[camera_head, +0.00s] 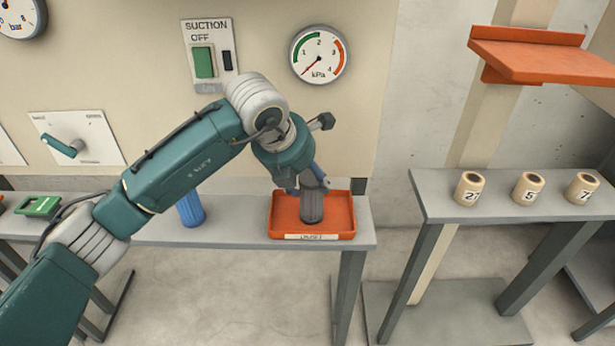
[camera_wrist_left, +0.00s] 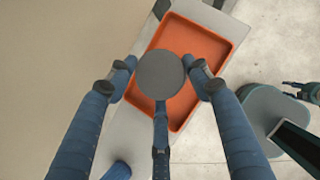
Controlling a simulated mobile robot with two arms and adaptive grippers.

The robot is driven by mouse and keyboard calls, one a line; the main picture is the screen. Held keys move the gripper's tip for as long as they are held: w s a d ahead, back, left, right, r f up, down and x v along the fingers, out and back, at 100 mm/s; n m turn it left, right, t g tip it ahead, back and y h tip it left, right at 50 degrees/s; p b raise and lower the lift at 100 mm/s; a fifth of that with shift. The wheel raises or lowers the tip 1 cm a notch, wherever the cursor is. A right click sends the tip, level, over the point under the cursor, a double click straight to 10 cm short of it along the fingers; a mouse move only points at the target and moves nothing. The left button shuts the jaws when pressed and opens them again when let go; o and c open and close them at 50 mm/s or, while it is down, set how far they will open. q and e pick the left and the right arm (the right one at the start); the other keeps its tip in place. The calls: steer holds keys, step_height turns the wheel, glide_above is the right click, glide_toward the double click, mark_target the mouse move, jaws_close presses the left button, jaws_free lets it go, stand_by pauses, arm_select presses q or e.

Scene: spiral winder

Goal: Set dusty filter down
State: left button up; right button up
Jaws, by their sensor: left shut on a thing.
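The dusty filter is a dark grey ribbed cylinder (camera_head: 312,206), upright at the orange tray (camera_head: 341,230). The tray has a label on its front edge and sits at the right end of the grey bench. My left gripper (camera_head: 308,184) is shut on the filter's upper part from above. In the left wrist view the filter's round grey top (camera_wrist_left: 160,75) sits between the fingers, with the orange tray (camera_wrist_left: 222,42) below it. I cannot tell whether the filter's base touches the tray floor.
A blue cylinder (camera_head: 191,210) stands on the bench left of the tray. A green item (camera_head: 40,206) lies farther left. The wall behind holds a suction switch panel (camera_head: 209,55) and a kPa gauge (camera_head: 319,55). A separate bench (camera_head: 440,204) at right holds three numbered rolls (camera_head: 528,188).

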arm_select(q)
steer(key=shift+f, duration=0.15)
steer(key=o, duration=1.6)
steer(key=shift+o, duration=0.7)
arm_select(e)
steer(key=shift+s+f, duration=0.2)
steer(key=shift+s, duration=0.2)
arm_select(q)
steer(key=shift+r, duration=0.3)
steer(key=b+v, duration=0.2)
steer(key=v, duration=1)
arm_select(e)
steer(key=shift+f, duration=1.15)
arm_select(q)
steer(key=shift+f, duration=0.1)
steer(key=shift+s+f, duration=0.1)
